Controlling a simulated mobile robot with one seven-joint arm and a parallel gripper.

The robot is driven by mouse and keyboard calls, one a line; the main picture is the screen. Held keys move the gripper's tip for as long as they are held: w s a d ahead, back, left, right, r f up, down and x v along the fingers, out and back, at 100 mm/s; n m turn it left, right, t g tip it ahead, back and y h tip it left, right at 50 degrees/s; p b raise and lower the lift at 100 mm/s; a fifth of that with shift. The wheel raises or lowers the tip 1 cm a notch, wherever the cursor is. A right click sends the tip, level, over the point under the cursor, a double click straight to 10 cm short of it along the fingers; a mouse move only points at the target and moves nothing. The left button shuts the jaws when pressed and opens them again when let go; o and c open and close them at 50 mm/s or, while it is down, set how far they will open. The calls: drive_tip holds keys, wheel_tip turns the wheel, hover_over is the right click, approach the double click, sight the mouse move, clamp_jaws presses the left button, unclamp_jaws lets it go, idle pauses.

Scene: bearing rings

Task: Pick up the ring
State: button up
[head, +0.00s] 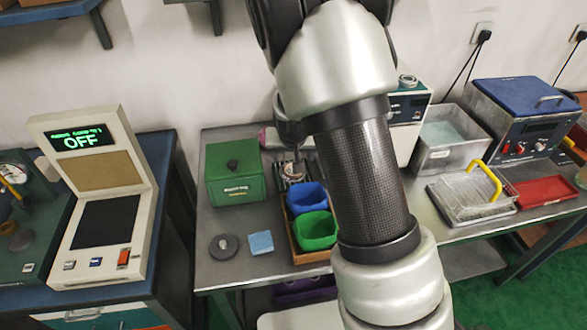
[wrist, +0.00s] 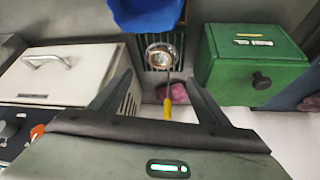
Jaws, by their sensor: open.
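A shiny metal ring (wrist: 163,56) lies on a dark slatted holder beside the blue bin in the wrist view. In the head view the ring (head: 293,172) is small and partly hidden by my arm. My gripper (wrist: 160,80) is open, its two dark fingers spread wide on either side of the ring's line in the wrist view. Nothing is held between them. In the head view my gripper (head: 294,150) is over the back of the bench, near the holder. A tool with a yellow handle (wrist: 167,108) and thin shaft shows between the fingers; its tip points at the ring.
A green box (head: 234,174) with a dark knob stands close beside the holder. The blue bin (head: 305,198) and green bin (head: 315,231) sit in front of it. A grey disc (head: 224,247) and blue cloth (head: 261,242) lie at the bench's front left.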

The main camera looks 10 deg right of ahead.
sight(293, 173)
drive_tip(key=x, duration=1.3)
drive_tip(key=shift+w+f, duration=0.2)
drive_tip(key=shift+s+f, duration=0.1)
drive_tip(key=shift+f, duration=0.1)
